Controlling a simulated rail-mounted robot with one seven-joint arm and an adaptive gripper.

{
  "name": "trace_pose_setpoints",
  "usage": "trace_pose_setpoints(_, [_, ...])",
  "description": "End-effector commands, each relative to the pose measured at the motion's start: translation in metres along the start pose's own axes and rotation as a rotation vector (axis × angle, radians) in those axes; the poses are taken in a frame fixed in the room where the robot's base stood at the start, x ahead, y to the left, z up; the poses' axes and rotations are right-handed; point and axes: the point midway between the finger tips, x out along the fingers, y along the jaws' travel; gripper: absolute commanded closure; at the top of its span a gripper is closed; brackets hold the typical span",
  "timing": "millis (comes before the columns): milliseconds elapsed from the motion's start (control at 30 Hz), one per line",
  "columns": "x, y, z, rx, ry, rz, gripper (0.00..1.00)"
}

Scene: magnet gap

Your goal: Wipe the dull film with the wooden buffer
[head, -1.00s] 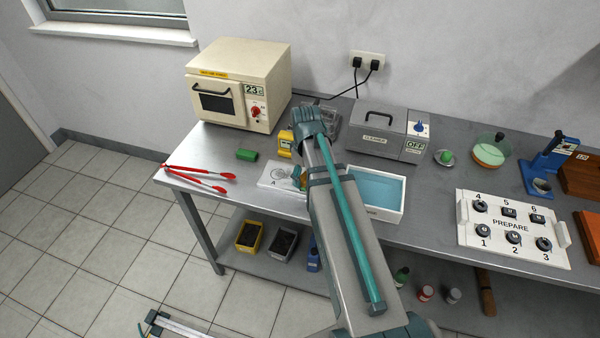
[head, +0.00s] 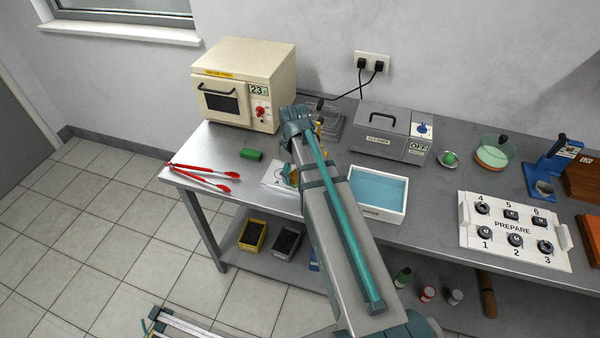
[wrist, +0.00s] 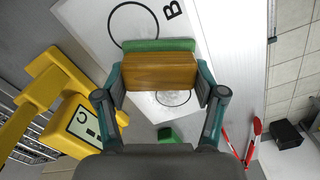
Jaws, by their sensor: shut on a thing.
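My gripper (wrist: 161,82) is shut on the wooden buffer (wrist: 160,72), a brown block with a green pad (wrist: 158,45) along its far side. The buffer is over a white plate (wrist: 222,25) printed with a large B and thin black circles. Whether the pad touches the plate is unclear. In the head view my arm hides the buffer and part of the plate (head: 273,177).
A yellow stand labelled C (wrist: 82,123) is close to my gripper. A green block (head: 251,154) and red tongs (head: 205,177) lie on the bench's left end. A white tray of blue liquid (head: 379,187) is right of my arm. The oven (head: 230,90) stands behind.

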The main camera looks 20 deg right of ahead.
Motion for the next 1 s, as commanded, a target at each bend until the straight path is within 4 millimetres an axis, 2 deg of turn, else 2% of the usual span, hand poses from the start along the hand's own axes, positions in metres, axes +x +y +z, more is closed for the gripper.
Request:
trace_pose_setpoints(33, [0.003, -0.003, -0.008, -0.004, 0.005, -0.007, 0.59])
trace_pose_setpoints(200, [0.002, -0.009, -0.02, -0.004, 0.005, -0.007, 0.59])
trace_pose_setpoints(467, [0.002, -0.012, -0.027, -0.003, 0.005, -0.006, 0.6])
trace_pose_setpoints(800, [-0.001, -0.021, -0.049, -0.003, 0.004, -0.005, 0.6])
trace_pose_setpoints(1000, [-0.002, -0.024, -0.054, -0.002, 0.004, -0.004, 0.6])
